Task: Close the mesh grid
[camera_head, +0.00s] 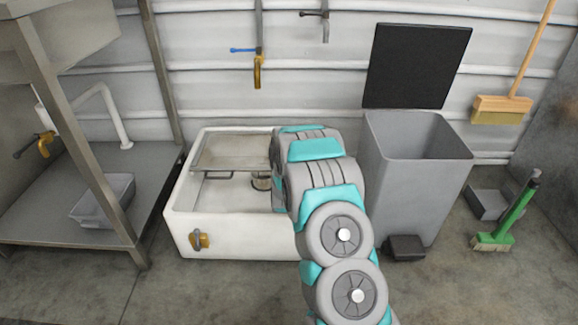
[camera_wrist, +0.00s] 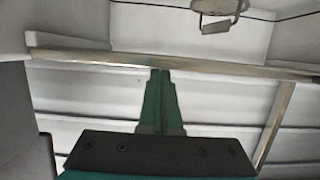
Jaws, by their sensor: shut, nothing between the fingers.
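The mesh grid (camera_head: 235,150) is a grey framed panel at the back of the white hopper (camera_head: 180,215) in the head view. It looks raised and tilted, with a small dark handle on its lower edge; its right end is hidden behind my arm. My gripper is hidden by my arm in the head view. In the wrist view my gripper (camera_wrist: 160,72) shows as two green fingers pressed together and empty. Their tips are at a long metal bar (camera_wrist: 215,68), which looks like an edge of the grid frame. I cannot tell whether they touch it.
A grey bin (camera_head: 420,190) with its black lid up stands right of the hopper. A metal shelf (camera_head: 60,205) with a grey tub (camera_head: 103,200) is on the left. The floor in front is clear.

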